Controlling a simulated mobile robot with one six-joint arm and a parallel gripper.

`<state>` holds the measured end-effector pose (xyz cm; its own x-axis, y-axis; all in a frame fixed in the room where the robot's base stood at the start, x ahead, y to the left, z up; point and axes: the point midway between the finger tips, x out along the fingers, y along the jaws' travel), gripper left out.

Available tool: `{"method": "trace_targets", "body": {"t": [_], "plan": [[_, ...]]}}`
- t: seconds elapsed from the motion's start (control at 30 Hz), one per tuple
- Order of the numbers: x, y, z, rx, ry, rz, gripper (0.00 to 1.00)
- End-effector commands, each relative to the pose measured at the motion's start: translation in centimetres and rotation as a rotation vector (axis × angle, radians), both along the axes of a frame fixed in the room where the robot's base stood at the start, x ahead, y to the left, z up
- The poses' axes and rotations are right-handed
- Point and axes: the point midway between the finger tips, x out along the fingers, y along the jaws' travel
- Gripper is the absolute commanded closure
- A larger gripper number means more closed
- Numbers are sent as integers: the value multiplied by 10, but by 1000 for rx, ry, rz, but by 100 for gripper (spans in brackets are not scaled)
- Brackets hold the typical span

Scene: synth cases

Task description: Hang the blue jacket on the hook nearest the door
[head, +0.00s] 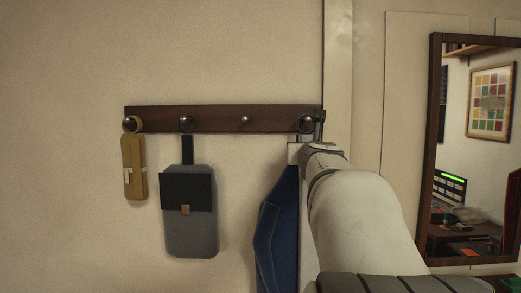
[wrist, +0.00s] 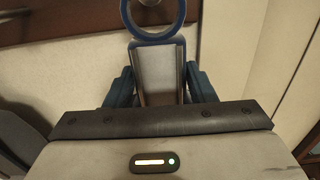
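The blue jacket (head: 276,235) hangs below the right end of a dark wooden hook rail (head: 215,119), partly hidden behind my arm. My gripper (head: 318,128) is at the rail's rightmost hook, beside the pale vertical trim. In the wrist view, my gripper (wrist: 158,72) appears shut on the top of the jacket, with blue cloth (wrist: 119,86) on both sides. The jacket's round blue loop (wrist: 154,37) stands above the fingers, and a metal knob (wrist: 150,3) shows inside it. Whether the loop bears on the knob or only lies in front cannot be told.
A tan item (head: 134,165) hangs on the leftmost hook and a grey bag (head: 190,232) on the second. The third hook (head: 245,119) is bare. Pale trim (head: 338,60) runs close to the rail's right end. A dark-framed mirror (head: 433,150) hangs further right.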

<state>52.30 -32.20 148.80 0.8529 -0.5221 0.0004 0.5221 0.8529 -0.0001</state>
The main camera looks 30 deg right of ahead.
Motion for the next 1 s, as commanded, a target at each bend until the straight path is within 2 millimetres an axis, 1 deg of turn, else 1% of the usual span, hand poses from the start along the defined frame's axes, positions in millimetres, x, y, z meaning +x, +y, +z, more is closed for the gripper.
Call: {"method": "trace_targets", "body": {"t": [0.03,0.2,0.3,0.57,0.67,0.9,1.0], "plan": [[0,0,1,-1,-2,0,46],[0,0,1,-1,-1,0,32],[0,0,0,0,0,-1,26],[-2,1,-1,1,1,-1,26],[-11,6,1,-1,-1,-1,26],[-44,26,2,-1,-2,-1,26],[-55,33,2,-1,-2,-2,26]]}}
